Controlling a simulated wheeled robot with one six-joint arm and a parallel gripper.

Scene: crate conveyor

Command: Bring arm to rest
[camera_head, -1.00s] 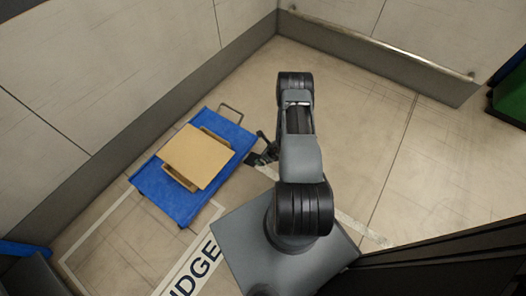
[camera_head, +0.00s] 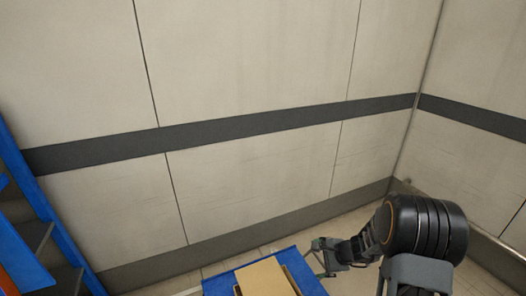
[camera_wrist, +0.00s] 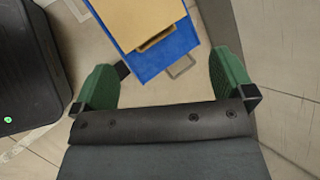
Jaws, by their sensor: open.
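My gripper (camera_head: 326,258) is beside the right edge of a blue cart (camera_head: 218,287) in the head view. In the wrist view its two green finger pads (camera_wrist: 165,75) stand wide apart with nothing between them, so it is open and empty. A tan crate (camera_head: 265,279) lies on the cart; the bottom of the head picture cuts off both. In the wrist view the crate (camera_wrist: 140,18) and the blue cart bed (camera_wrist: 160,60) are ahead of the fingers. My arm bends at a black joint at the lower right of the head view.
A light wall (camera_head: 250,150) with dark bands fills most of the head view and meets another at a right-hand corner. A blue-framed shelf rack (camera_head: 40,220) stands at the left. Some bare floor shows beside the cart.

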